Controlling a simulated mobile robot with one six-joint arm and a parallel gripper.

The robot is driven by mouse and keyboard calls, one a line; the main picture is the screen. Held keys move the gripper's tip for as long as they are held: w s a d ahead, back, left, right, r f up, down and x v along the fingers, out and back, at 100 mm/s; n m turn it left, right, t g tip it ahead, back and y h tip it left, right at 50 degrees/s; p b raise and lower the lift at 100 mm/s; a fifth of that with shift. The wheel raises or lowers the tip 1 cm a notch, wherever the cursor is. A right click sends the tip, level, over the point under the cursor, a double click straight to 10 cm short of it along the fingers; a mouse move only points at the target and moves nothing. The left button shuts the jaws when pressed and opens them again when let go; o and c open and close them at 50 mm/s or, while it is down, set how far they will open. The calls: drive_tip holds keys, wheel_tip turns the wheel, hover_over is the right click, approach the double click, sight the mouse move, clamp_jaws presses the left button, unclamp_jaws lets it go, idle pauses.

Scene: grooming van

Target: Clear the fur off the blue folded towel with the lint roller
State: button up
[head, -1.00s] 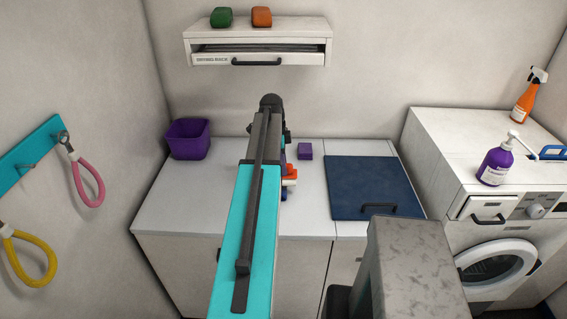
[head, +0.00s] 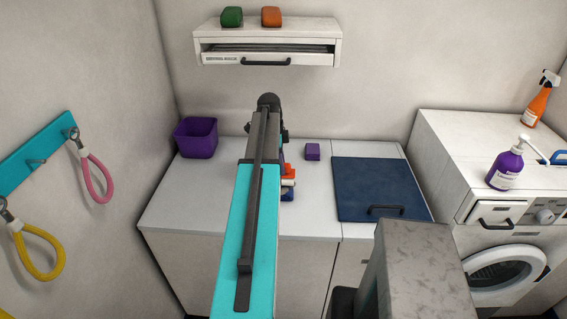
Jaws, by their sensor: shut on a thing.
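My arm reaches forward over the white counter (head: 228,205) and hides most of my gripper (head: 284,172). The fingertips do not show clearly. Just right of the arm, a small orange and white piece (head: 289,172) shows, probably part of the lint roller in my gripper. A small dark blue patch (head: 287,194) lies just below it, perhaps the edge of the blue folded towel. The rest of both is hidden behind my arm, so I cannot tell whether the roller touches the towel. No fur can be made out.
A purple bin (head: 196,140) stands at the counter's back left, and a small purple block (head: 312,151) at the back. A navy panel with a handle (head: 375,183) covers the right part. A purple pump bottle (head: 506,168) stands on the washer.

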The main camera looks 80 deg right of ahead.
drive_tip(key=shift+w, duration=0.1)
drive_tip(key=shift+w+a+f, duration=0.1)
drive_tip(key=shift+w+a, duration=0.1)
drive_tip(key=shift+w, duration=1.45)
drive_tip(key=shift+w, duration=0.1)
drive_tip(key=shift+w+a+f, duration=0.1)
drive_tip(key=shift+w+a, duration=0.05)
drive_tip(key=shift+w, duration=0.65)
drive_tip(key=shift+w+a, duration=0.1)
drive_tip(key=shift+w, duration=0.7)
drive_tip(key=shift+w, duration=0.15)
drive_tip(key=shift+w+a, duration=0.2)
drive_tip(key=shift+w, duration=1.35)
